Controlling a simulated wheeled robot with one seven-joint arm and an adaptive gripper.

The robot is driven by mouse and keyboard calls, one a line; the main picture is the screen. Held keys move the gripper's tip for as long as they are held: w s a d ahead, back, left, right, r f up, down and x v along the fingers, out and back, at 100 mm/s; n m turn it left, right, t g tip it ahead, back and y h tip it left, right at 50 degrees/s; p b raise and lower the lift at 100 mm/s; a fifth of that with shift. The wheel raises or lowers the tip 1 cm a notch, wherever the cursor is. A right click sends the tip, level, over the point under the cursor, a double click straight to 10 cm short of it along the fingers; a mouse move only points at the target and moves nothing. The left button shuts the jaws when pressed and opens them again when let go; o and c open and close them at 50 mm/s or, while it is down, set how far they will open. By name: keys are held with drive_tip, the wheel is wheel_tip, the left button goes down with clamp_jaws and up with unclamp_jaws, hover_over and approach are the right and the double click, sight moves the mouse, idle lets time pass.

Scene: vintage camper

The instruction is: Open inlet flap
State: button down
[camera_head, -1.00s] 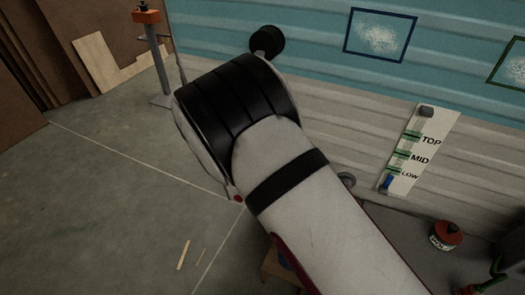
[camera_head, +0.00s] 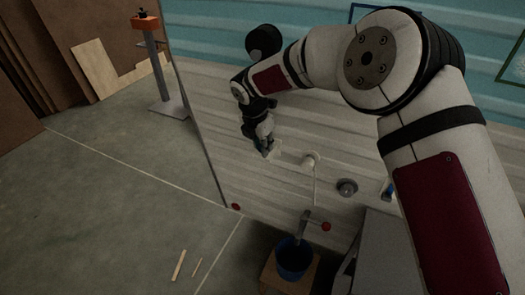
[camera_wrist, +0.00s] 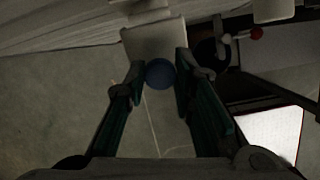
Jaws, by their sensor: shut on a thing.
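The inlet flap (camera_wrist: 153,36) is a pale, squarish plate at the top middle of the wrist view, by the camper wall. A round blue knob (camera_wrist: 160,74) shows at its lower edge, between my fingertips. My gripper (camera_wrist: 161,72) is shut on this knob, one finger on each side. In the head view my gripper (camera_head: 263,147) is small and close to the wall, with a pale part of the flap (camera_head: 275,149) just right of it. The fingers partly hide the knob and flap there, and I cannot tell how far the flap stands from the wall.
A round white fitting (camera_head: 310,160) with a hanging cord and a grey round fitting (camera_head: 347,187) are to the right on the wall. Below, a tap with a red knob (camera_head: 326,227) is over a blue bucket (camera_head: 293,260) on a wooden stool. Floor at left is mostly clear.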

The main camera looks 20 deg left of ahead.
drive_tip(key=shift+w+r+g+b, duration=0.15)
drive_tip(key=shift+g+b, duration=0.2)
drive_tip(key=shift+g, duration=0.05)
drive_tip(key=c, duration=1.3)
unclamp_jaws()
drive_tip(key=shift+c, duration=0.2)
drive_tip(key=shift+v, duration=3.8)
